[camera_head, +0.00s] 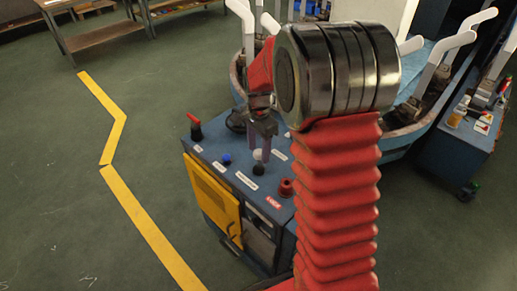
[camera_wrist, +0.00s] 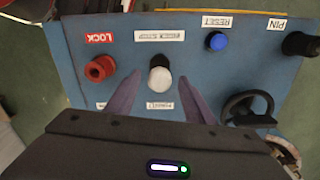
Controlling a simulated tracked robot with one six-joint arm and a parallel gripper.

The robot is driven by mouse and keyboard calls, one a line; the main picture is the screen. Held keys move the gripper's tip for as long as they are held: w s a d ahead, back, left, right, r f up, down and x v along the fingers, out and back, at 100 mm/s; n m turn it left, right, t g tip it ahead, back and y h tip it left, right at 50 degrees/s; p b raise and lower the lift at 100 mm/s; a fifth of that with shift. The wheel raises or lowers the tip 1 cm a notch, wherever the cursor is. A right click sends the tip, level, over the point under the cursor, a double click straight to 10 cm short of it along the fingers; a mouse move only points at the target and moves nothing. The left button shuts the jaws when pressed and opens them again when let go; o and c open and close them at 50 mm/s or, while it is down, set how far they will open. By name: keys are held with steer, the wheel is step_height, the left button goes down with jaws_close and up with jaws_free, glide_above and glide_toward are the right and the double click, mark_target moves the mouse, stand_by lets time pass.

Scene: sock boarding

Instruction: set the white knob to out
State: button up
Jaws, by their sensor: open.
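The white knob (camera_wrist: 159,79) stands on the blue control panel (camera_wrist: 196,60), with a dark round piece (camera_wrist: 157,57) just beyond it. In the wrist view my gripper (camera_wrist: 160,75) is open, its two purple-grey fingers on either side of the knob, with gaps to both sides. Whether the fingertips are level with the knob or above it is hard to tell. In the head view my gripper (camera_head: 262,157) hangs over the panel and partly hides the white knob. The small labels near the knob are too blurred to read, so its setting cannot be told.
A machine with white upright forms (camera_head: 454,42) stands behind. Green floor at left is clear.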

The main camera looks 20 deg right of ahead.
mark_target(259, 152)
steer(key=shift+r, duration=0.1)
step_height(259, 152, up, 14)
steer(key=shift+f, duration=0.25)
steer(key=shift+s, duration=0.1)
stand_by(0.7)
